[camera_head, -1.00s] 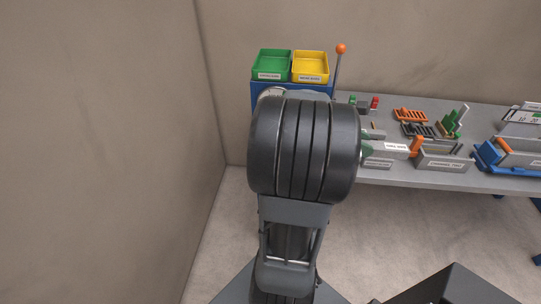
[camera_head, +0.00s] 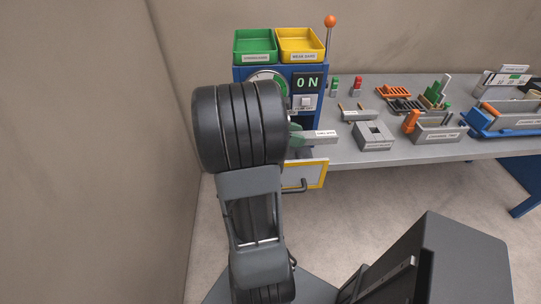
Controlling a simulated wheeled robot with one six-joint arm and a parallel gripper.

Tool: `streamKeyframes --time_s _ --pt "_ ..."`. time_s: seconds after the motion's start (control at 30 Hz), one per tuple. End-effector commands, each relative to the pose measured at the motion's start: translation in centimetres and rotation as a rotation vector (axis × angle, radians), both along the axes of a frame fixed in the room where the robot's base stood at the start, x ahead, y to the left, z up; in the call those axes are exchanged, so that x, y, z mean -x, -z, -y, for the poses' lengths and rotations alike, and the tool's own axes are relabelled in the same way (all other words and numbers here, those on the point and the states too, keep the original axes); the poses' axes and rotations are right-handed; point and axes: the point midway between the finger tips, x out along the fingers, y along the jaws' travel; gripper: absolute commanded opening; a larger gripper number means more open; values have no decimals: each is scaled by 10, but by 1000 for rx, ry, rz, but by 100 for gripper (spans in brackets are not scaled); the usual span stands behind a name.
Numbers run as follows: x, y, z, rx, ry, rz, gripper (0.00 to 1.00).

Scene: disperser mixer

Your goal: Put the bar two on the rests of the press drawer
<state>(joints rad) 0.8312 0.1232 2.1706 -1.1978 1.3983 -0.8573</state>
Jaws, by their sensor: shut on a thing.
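A grey bar with a white label (camera_head: 317,139) extends right from the end of my arm, above the table's front left part. The label is too small to read. My gripper (camera_head: 296,133) is mostly hidden behind my own arm; only a dark greenish part shows, shut on the bar's left end. The blue press cabinet (camera_head: 321,98) has a dial and a display reading "ON". Below the table edge is a drawer front (camera_head: 312,174) with a yellow frame and a dark handle. My arm hides its left part, and no rests can be made out.
Green (camera_head: 255,45) and yellow (camera_head: 301,44) trays sit on the cabinet beside an orange-knobbed lever (camera_head: 330,30). On the grey table (camera_head: 345,150) are a slotted grey block (camera_head: 374,136), a labelled grey holder (camera_head: 437,131) and a blue fixture (camera_head: 505,118).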

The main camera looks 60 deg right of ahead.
Motion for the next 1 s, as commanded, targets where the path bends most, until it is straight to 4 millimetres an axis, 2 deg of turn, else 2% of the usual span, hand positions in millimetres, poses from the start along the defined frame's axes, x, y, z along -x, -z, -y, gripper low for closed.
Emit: streamKeyframes --time_s 0.03,0.1,0.2,0.4,0.67,0.9,1.0 --pt "-14 5 -3 -1 -8 -4 3" --pt "-31 12 -7 0 -7 -4 3" --pt "-44 32 -11 -3 -3 -5 3" --pt "-64 57 -16 0 -1 -3 3" --pt "-74 69 -18 0 0 -2 3" --pt "-76 96 -19 0 1 -2 3" --pt "-76 102 -19 0 1 -1 3"
